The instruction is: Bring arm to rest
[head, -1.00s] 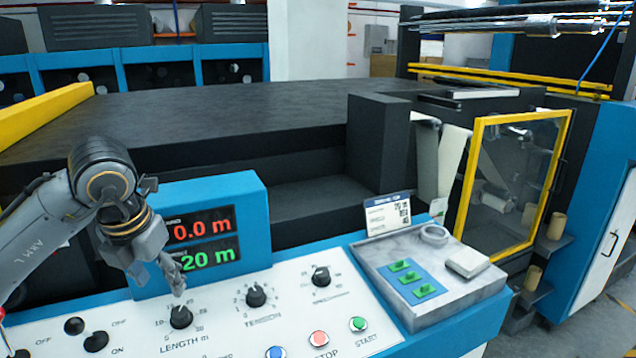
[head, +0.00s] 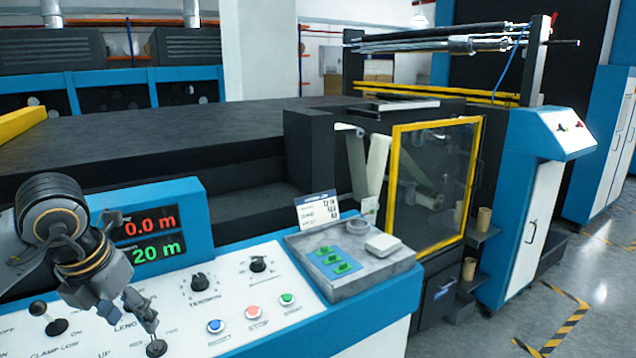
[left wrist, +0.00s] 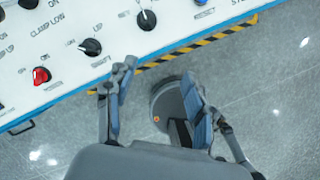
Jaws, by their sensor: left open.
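My left gripper (head: 146,322) hangs over the white control panel (head: 230,318) in the head view, its fingers pointing down past the length knob label and near a black REV knob (head: 157,348). It hides part of the lettering. The panel edge lies beyond the fingertips there, with a red knob (left wrist: 41,75) and black knobs. The display (head: 150,238) reads 0.0 m in red and 20 m in green. My right gripper is not in view.
Open floor (head: 520,320) lies to the right.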

